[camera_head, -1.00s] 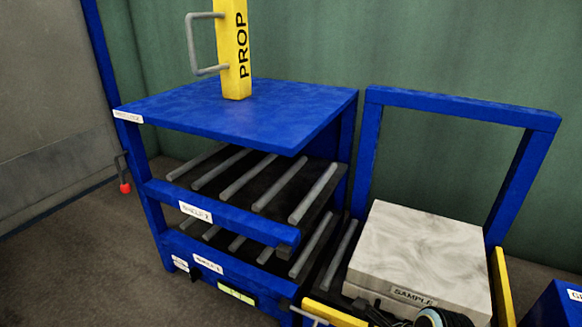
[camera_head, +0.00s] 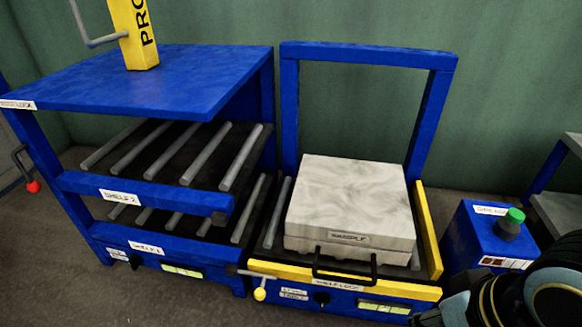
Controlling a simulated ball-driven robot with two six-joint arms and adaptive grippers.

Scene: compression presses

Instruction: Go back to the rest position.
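Part of my own arm, dark with yellowish rings, shows at the lower right corner in the head view. My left gripper is not in view. The grey-white sample block (camera_head: 345,200) rests flat on the blue and yellow lift table (camera_head: 350,284). A dark handle (camera_head: 345,272) is at the block's front, and no gripper is seen on it.
A blue rack (camera_head: 150,80) with roller shelves stands at left, with a yellow prop (camera_head: 133,35) upright on its top. A blue frame (camera_head: 370,55) rises behind the block. A blue control box (camera_head: 480,235) with a green button (camera_head: 511,222) stands at right.

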